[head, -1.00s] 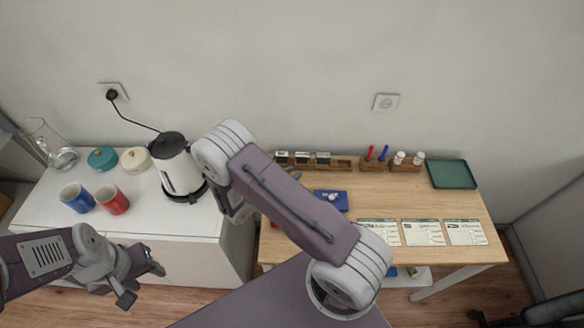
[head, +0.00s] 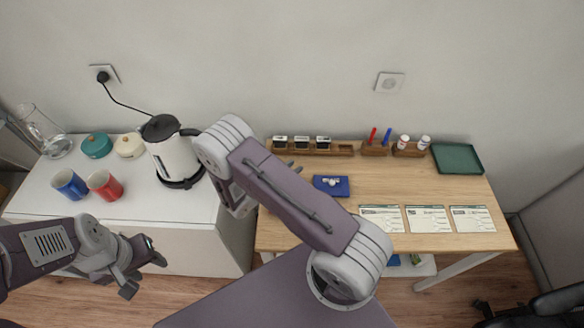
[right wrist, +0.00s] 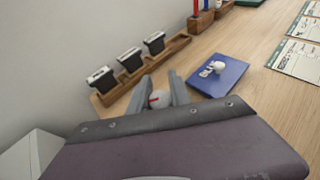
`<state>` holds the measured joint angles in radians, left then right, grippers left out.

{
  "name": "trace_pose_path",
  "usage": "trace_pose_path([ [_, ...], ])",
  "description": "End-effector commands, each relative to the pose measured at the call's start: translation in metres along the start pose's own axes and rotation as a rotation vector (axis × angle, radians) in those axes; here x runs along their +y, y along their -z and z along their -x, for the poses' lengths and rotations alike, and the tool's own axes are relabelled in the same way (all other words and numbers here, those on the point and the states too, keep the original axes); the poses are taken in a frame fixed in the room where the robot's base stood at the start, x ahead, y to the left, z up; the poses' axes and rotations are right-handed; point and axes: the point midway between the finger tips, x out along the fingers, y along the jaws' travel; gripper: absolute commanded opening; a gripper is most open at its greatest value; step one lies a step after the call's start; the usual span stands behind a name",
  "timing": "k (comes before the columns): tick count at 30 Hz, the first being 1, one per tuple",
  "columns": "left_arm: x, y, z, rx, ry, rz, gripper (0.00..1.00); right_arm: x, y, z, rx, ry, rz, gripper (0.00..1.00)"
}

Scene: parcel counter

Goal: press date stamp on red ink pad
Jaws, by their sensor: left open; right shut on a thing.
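My right gripper (right wrist: 159,82) is shut on a white round knob (right wrist: 157,101) with a red mark. What is below the knob is hidden. In the head view my right arm covers most of this gripper. Three black stamps with white labels, a left one (right wrist: 100,80), a middle one (right wrist: 130,61) and a right one (right wrist: 155,43), stand in a wooden rack (head: 343,150). I cannot tell which is the date stamp. The red ink pad does not show now. My left gripper (head: 145,273) is open and empty, in front of the white cabinet.
A blue pad with a white knob (head: 327,190) lies right of my right gripper. Paper forms (head: 427,219), pen and bottle holders (head: 374,149) and a green tray (head: 457,158) are further right. A kettle (head: 176,158) and mugs (head: 106,185) stand on the cabinet (head: 200,219).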

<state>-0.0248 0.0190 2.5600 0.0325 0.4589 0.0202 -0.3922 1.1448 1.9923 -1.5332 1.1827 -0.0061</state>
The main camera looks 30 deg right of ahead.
Motion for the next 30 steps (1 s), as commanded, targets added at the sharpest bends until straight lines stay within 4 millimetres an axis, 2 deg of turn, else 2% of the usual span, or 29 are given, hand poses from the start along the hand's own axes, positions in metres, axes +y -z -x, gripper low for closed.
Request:
trace_pose_path([
  [30, -0.0001, -0.0004, -0.0038, 0.000, 0.000, 0.000, 0.47, -0.0001, 0.0043, -0.0017, 0.001, 0.000, 0.000, 0.00],
])
